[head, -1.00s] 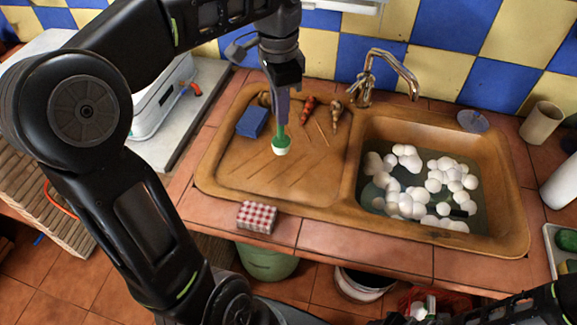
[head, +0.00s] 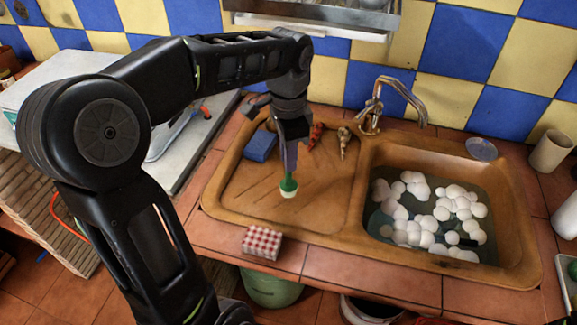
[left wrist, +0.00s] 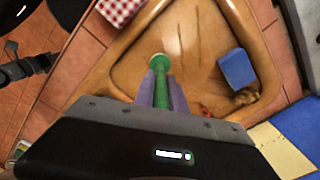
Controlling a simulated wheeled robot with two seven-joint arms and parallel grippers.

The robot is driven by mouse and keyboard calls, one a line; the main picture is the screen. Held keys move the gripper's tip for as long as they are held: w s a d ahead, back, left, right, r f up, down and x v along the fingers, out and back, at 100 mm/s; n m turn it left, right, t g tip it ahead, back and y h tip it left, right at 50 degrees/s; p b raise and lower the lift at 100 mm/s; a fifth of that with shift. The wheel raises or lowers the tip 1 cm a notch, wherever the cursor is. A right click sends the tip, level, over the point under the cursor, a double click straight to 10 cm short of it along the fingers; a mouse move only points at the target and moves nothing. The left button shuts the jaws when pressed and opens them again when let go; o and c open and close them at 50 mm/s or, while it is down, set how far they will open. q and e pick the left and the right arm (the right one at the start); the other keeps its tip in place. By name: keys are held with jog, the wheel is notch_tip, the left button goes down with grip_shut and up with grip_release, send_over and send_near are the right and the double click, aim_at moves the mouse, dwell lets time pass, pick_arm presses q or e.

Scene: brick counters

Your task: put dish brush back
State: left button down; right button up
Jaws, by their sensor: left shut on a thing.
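The dish brush (head: 288,187) has a green handle and a pale round head pointing down. My left gripper (head: 290,162) is shut on its handle and holds it upright over the drainboard side of the brown sink (head: 235,190). The brush also shows between the fingers (left wrist: 160,85) in the left wrist view, with its green and pale head (left wrist: 158,61) beyond the fingertips. I cannot tell whether the head touches the drainboard. My right gripper cannot be made out in the current views.
A blue sponge (head: 260,146) and several small brown and red items (head: 316,134) lie along the drainboard's back. The right basin holds water and white foam balls (head: 440,215). A tap (head: 371,112) rises behind it. A red checked block (head: 262,243) sits on the front tiles.

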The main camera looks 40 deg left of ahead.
aim_at(289, 182)
pick_arm(q)
notch_tip(289, 182, down, 3)
jog(key=shift+f, duration=0.3)
jog(key=shift+f, duration=0.15)
jog(key=c, duration=1.4)
grip_release()
jog(key=shift+o, duration=0.2)
